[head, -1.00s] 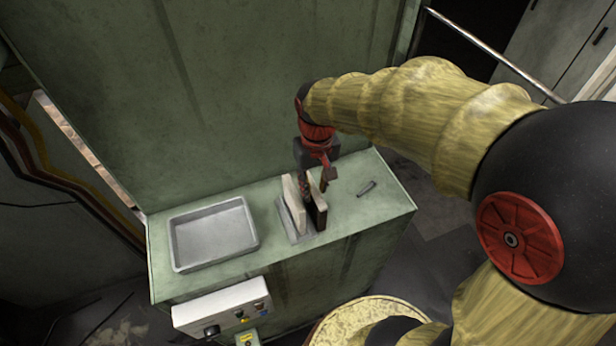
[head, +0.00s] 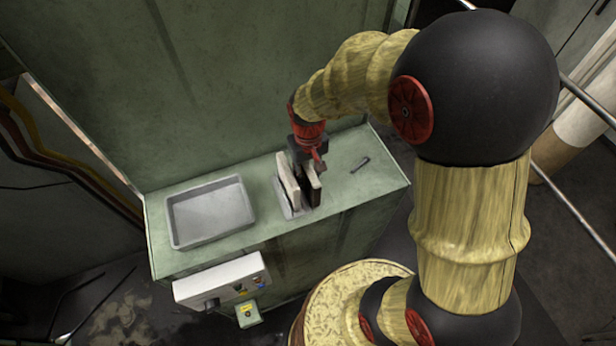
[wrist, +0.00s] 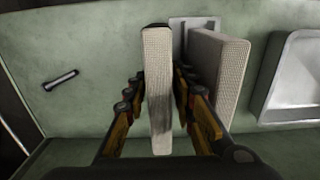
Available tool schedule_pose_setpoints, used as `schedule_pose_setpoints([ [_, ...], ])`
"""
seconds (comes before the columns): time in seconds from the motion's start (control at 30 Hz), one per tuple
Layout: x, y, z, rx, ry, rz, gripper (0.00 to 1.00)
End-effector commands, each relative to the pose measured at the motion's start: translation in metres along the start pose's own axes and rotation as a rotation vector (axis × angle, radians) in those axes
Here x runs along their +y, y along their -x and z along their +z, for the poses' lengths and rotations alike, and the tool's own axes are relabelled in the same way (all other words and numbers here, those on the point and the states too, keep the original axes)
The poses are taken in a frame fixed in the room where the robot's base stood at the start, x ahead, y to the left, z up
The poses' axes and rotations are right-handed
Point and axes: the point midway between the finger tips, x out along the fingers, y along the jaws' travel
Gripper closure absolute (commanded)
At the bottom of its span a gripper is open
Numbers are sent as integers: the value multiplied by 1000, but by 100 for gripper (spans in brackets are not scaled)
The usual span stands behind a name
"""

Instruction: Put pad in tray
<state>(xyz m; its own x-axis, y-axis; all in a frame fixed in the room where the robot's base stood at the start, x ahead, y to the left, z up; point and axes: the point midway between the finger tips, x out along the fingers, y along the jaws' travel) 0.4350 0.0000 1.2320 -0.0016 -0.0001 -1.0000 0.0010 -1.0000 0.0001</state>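Two pale slab-like pads stand on edge side by side in a grey holder (head: 291,212). In the head view the left pad (head: 289,184) is clear of my gripper, and the right pad (head: 313,183) has a dark side. My gripper (wrist: 158,78) is open, with its fingers on either side of that right pad, which shows mid-frame in the wrist view (wrist: 158,100). Firm contact cannot be made out. The other pad is just right of the fingers there (wrist: 218,72). The empty grey metal tray (head: 210,212) lies left of the holder.
All stand on a green ledge (head: 262,178) against a green wall panel. A small dark metal tool (head: 360,164) lies right of the pads. A white control box (head: 222,280) is on the ledge's front. The two pads stand close together.

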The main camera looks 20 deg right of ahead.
Motion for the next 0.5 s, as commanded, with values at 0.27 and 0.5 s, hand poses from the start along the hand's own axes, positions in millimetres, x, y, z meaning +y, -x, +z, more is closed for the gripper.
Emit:
schedule_pose_setpoints([
  [0.27,0,0,0,1,0,0,78],
  [0.5,0,0,0,1,0,0,92],
])
